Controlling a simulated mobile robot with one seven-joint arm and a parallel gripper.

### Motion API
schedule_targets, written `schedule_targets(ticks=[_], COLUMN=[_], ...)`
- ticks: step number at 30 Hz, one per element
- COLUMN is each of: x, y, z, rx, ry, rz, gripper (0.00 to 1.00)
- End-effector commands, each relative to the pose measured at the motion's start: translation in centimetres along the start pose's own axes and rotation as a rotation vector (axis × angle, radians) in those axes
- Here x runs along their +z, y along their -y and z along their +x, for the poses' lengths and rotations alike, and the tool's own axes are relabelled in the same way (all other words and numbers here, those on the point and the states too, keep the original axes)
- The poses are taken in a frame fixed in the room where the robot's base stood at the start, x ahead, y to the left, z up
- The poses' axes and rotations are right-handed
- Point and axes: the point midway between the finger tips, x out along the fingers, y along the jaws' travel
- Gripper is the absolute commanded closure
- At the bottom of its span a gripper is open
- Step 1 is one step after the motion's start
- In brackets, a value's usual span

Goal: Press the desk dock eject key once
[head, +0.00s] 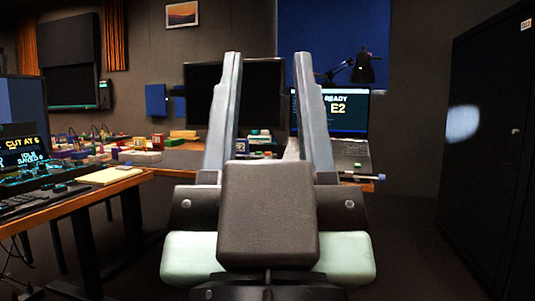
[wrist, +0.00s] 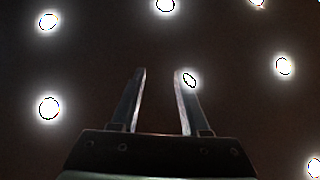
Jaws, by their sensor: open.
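My gripper (head: 267,57) stands upright in the middle of the head view, in front of the desk, with its two long fingers apart and nothing between them. In the wrist view the gripper (wrist: 161,72) is also open and empty, against a dark surface with several bright round lights. I cannot make out the desk dock or its eject key; my gripper and wrist hide much of the desk's middle. A laptop (head: 350,153) on the desk, right of the fingers, shows "READY" and "E2" on its screen (head: 348,118).
A dark monitor (head: 262,85) stands behind the fingers. A tall black cabinet (head: 490,140) stands at right. Dark floor (head: 415,215) is clear between the cabinet and my arm.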

Motion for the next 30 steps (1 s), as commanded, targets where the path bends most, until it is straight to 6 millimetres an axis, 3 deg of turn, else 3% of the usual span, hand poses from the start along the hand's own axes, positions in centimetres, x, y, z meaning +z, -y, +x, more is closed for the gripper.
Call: schedule_targets(ticks=[1, 7, 30], x=[0.01, 0.02, 0.02], y=[0.00, 0.00, 0.00], z=[0.00, 0.00, -0.01], rx=[0.000, 0.000, 0.000], ry=[0.000, 0.000, 0.000], rz=[0.000, 0.000, 0.000], gripper=[0.66, 1.00, 1.00])
